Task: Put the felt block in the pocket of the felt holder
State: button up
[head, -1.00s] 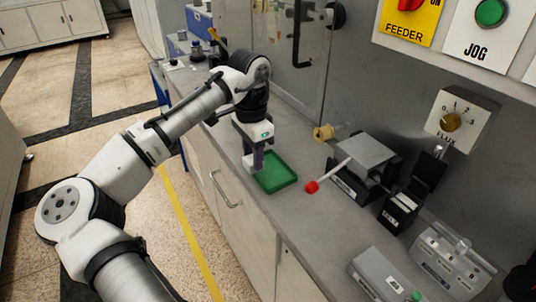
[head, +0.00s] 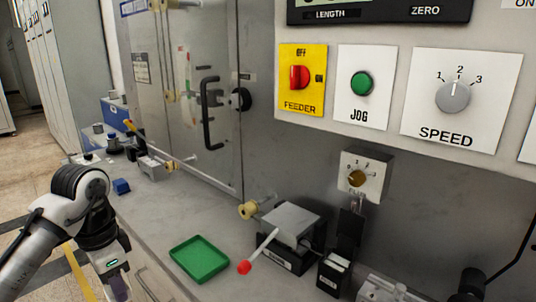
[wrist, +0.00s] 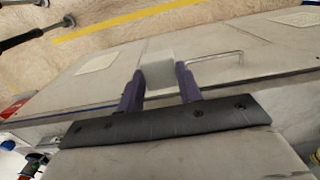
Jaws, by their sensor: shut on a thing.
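My gripper (head: 118,290) is at the lower left of the head view, left of the green tray and near the counter's front edge. In the wrist view its two purple fingers (wrist: 160,92) are shut on a pale grey block, the felt block (wrist: 159,70). The block sticks out past the fingertips, with the cabinet front and floor behind it. In the head view the block is not visible; the fingertips run to the frame's lower edge. I cannot tell for sure which thing is the felt holder.
The green tray (head: 200,258) is empty on the counter. Right of it stand a grey-topped device (head: 290,219) with a red-knobbed lever (head: 244,267) and a black box (head: 334,275). The counter (head: 165,215) behind the tray is clear.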

aim_at(336, 260)
jog(key=k, duration=0.95)
